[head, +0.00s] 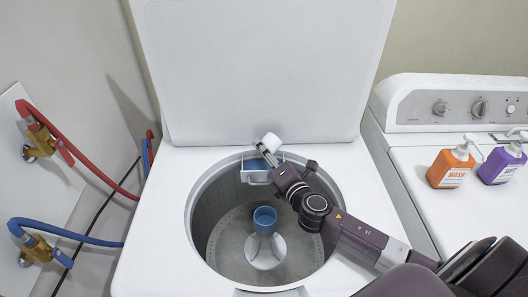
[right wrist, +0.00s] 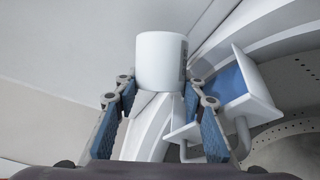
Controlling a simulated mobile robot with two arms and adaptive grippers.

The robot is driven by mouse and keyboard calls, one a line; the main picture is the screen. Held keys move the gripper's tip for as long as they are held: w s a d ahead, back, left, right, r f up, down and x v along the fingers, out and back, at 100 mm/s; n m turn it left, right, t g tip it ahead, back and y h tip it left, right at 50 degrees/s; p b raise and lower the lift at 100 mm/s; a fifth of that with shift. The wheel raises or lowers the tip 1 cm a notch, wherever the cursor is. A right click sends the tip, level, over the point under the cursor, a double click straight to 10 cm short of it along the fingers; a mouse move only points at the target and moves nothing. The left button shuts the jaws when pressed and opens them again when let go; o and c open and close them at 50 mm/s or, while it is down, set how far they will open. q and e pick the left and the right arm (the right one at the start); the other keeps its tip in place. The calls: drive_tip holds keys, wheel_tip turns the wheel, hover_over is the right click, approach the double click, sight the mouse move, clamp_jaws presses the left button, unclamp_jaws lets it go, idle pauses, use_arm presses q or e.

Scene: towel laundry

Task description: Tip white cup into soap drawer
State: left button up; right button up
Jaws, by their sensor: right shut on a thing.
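The white cup (head: 273,142) is held at the tips of my right gripper (head: 266,152), above the back rim of the washer opening. In the head view it looks tilted. In the right wrist view the cup (right wrist: 161,62) sits between the fingertips of the right gripper (right wrist: 158,97), its mouth and contents hidden. The soap drawer (head: 257,177) is a small white tray with blue inside, at the back of the opening just below the cup. The drawer (right wrist: 262,113) also shows right of the cup in the wrist view. My left gripper is out of view.
The washer's lid (head: 265,65) stands open behind. A blue-topped agitator (head: 265,250) stands in the drum (head: 225,245). An orange bottle (head: 451,165) and a purple bottle (head: 503,163) stand on the machine at right. Red and blue hoses (head: 75,233) run at left.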

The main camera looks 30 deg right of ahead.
sight(265, 144)
drive_tip(key=shift+r+p, duration=0.15)
drive_tip(key=shift+p, duration=0.15)
wheel_tip(265, 144, up, 4)
drive_tip(key=m+g+y+p, duration=0.1)
drive_tip(key=m+p, duration=0.3)
drive_tip(key=p, duration=0.4)
drive_tip(key=m+g+y+p, duration=0.2)
drive_tip(key=m+p, duration=0.2)
drive_tip(key=p, duration=0.4)
drive_tip(key=shift+d+m+p, duration=0.1)
drive_tip(key=shift+m+p, duration=0.2)
drive_tip(key=shift+m, duration=0.1)
drive_tip(key=shift+m+y+p, duration=0.3)
drive_tip(key=shift+m+p, duration=0.05)
drive_tip(key=shift+m, duration=0.05)
drive_tip(key=shift+m+g+y, duration=0.3)
drive_tip(key=shift+m+g, duration=0.1)
drive_tip(key=m, duration=0.1)
drive_tip(key=m+y, duration=0.1)
drive_tip(key=shift+w+r+m+g+y, duration=0.1)
drive_tip(key=shift+r+m+g+y, duration=0.15)
drive_tip(key=shift+m+g+y, duration=0.05)
drive_tip(key=shift+r+m+y+b, duration=0.35)
drive_tip(key=shift+m+y+b, duration=0.45)
drive_tip(key=shift+m, duration=0.4)
drive_tip(key=shift+r+m+y, duration=0.25)
drive_tip(key=shift+m+y, duration=0.05)
drive_tip(key=shift+m, duration=0.2)
